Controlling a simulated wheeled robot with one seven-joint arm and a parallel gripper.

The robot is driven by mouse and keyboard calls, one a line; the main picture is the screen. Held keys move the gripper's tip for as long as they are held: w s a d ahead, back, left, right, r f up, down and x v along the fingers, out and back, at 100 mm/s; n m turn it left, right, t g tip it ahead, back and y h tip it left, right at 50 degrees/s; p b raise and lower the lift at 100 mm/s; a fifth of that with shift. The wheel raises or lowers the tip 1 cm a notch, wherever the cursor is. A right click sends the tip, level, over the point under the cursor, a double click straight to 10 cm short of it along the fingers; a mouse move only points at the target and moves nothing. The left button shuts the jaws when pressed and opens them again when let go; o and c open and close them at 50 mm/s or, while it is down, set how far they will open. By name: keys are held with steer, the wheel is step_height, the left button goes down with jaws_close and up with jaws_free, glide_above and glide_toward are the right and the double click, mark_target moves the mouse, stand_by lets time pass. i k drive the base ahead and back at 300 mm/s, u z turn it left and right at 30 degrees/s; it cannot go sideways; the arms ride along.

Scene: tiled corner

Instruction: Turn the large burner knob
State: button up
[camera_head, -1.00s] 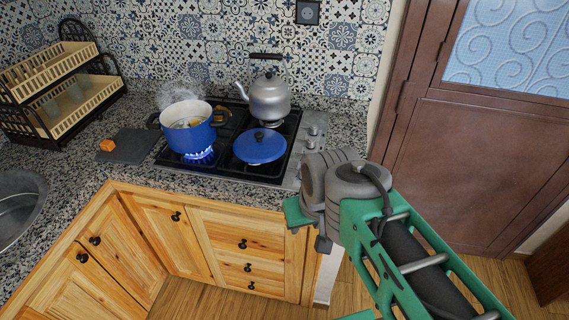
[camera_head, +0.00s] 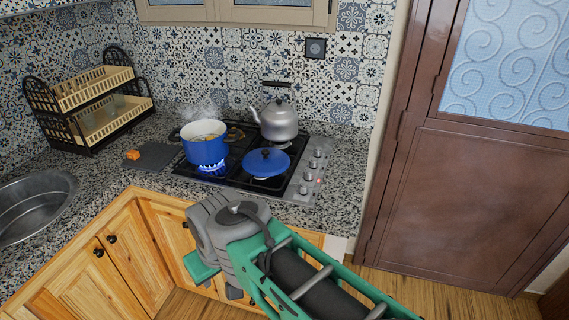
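The stove's control knobs (camera_head: 313,165) stand in a row on the steel strip along the right edge of the cooktop (camera_head: 232,185). They are small in the head view, and I cannot tell which one is the large burner's. A small red mark shows beside the nearer knobs. My arm's grey joint and green link cover the counter front below the cooktop, apart from the knobs in the picture. No gripper fingers can be made out.
A steaming blue pot (camera_head: 203,150) sits over a lit blue flame. A blue lid or pan (camera_head: 266,163) and a silver kettle (camera_head: 278,122) stand to its right. A cutting board (camera_head: 158,158), dish rack (camera_head: 95,128) and sink (camera_head: 35,205) are leftward. A brown door (camera_head: 450,180) is rightward.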

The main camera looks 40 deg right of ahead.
mark_target(307, 177)
steer(key=z, duration=0.15)
steer(key=i, duration=0.75)
steer(key=z, duration=1.05)
steer(key=i, duration=0.35)
steer(key=z, duration=0.3)
